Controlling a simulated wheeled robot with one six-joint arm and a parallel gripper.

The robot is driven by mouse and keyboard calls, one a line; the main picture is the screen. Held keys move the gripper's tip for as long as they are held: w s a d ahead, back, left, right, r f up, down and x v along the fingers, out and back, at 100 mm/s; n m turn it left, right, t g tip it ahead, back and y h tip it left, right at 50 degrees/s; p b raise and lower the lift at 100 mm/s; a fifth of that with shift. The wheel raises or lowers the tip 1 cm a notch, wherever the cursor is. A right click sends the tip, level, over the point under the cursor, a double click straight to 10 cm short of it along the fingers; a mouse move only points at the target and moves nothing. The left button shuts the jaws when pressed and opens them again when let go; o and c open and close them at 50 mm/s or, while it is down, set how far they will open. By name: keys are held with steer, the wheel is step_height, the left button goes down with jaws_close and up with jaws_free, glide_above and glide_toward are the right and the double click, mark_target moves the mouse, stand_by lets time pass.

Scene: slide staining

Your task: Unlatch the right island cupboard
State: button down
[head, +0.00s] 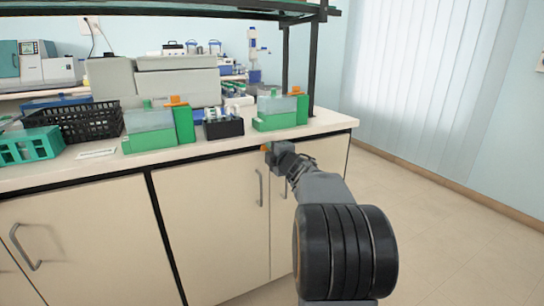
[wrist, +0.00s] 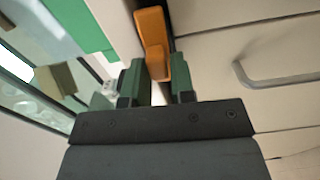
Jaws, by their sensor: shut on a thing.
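The island cupboard (head: 210,220) has pale doors under the white benchtop. A grey upright handle (head: 260,188) is on the door left of my arm, and a handle also shows in the wrist view (wrist: 285,78). An orange latch (wrist: 151,28) sits at the top edge of the cupboard front, just under the benchtop. My gripper (head: 272,152) is at that edge, with its green-tipped fingers (wrist: 159,80) shut on the latch. In the head view only a small orange bit shows beside the gripper. My arm hides part of the right-hand door.
Green staining boxes (head: 275,120) with orange clips stand on the benchtop (head: 330,122) just above the gripper. A black rack (head: 223,128) and black basket (head: 85,122) are further left. The floor (head: 440,220) to the right is clear.

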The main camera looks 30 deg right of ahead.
steer(key=shift+n, duration=0.4)
stand_by(0.3)
steer(key=c, duration=1.1)
jaws_free()
steer(key=s+p, duration=0.1)
steer(key=s, duration=0.3)
steer(key=s+a, duration=0.1)
steer(key=s, duration=0.4)
steer(key=s+a+p, duration=0.1)
steer(key=s, duration=0.3)
steer(key=shift+s+p, duration=0.3)
steer(key=shift+s, duration=0.05)
